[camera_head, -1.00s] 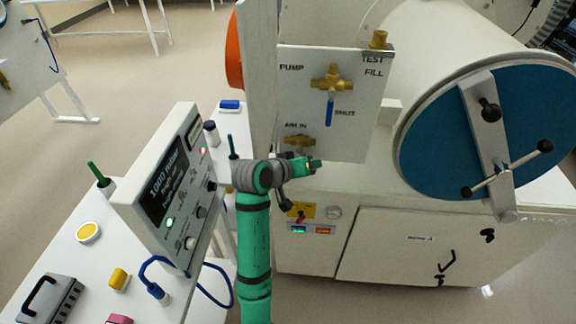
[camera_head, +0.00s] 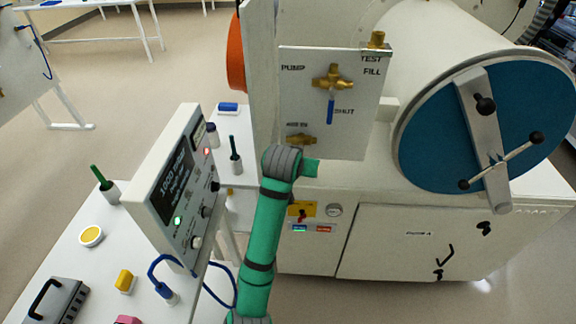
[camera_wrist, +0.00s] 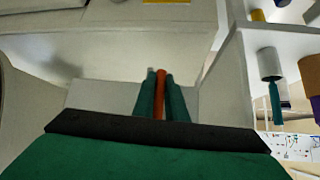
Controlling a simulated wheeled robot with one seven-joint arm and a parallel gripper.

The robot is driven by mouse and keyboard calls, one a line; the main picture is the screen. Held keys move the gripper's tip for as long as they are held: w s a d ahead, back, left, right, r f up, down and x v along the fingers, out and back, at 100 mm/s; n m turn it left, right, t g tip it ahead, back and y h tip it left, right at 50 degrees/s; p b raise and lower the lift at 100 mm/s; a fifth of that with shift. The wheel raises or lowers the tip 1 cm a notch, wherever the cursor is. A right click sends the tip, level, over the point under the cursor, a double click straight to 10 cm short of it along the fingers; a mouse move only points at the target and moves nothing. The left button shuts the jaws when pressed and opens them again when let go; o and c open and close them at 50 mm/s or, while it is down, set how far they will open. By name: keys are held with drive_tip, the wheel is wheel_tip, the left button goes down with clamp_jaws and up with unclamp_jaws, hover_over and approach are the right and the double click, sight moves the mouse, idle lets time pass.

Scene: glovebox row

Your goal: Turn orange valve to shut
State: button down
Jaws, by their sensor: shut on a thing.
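In the wrist view, my gripper (camera_wrist: 161,78) is shut on a narrow orange handle (camera_wrist: 160,92), which lies between its two green fingers. In the head view, a brass valve body (camera_head: 301,139) sits low on the white panel (camera_head: 362,125), just above my arm. My arm hides what is below it there, and neither the orange handle nor my fingertips show. A second brass valve (camera_head: 333,80) higher on the panel has a blue handle (camera_head: 331,108) pointing straight down, beside the label SHUT.
A grey gauge box (camera_head: 175,185) stands close to the left of my arm on a white bench (camera_head: 70,240). A blue cable (camera_head: 205,282) loops beside it. A large round blue door (camera_head: 440,130) with a crossbar is at right. Floor shows at lower right.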

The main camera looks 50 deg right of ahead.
drive_tip(key=shift+f, duration=0.1)
idle(0.5)
drive_tip(key=c, duration=1.8)
unclamp_jaws()
drive_tip(key=shift+w, duration=0.1)
drive_tip(key=shift+a, duration=0.1)
drive_tip(key=v, duration=1)
drive_tip(key=shift+s+r, duration=0.2)
drive_tip(key=shift+r, duration=0.15)
drive_tip(key=shift+a, duration=0.15)
